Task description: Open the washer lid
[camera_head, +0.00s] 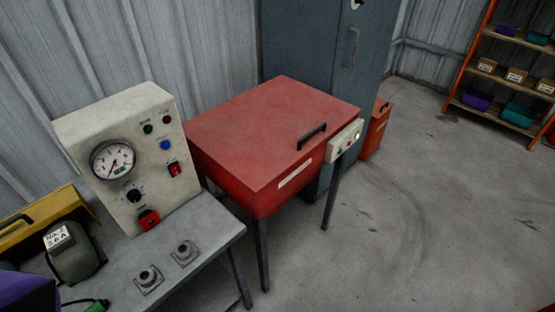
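The washer is a red box on dark legs in the middle of the camera_head view. Its flat red lid (265,125) is shut. A black handle (311,136) sits on the lid near its right edge. A small pale control panel (345,138) with buttons is fixed at the washer's right side. A pale label strip (295,174) is on the front face. Neither of my grippers shows in this view.
A grey table (205,235) at the left bears a cream control box (130,150) with a gauge. A grey cabinet (340,50) stands behind the washer, with an orange-red bin (375,130) beside it. Shelves (510,70) stand far right. The floor (420,220) at right is clear.

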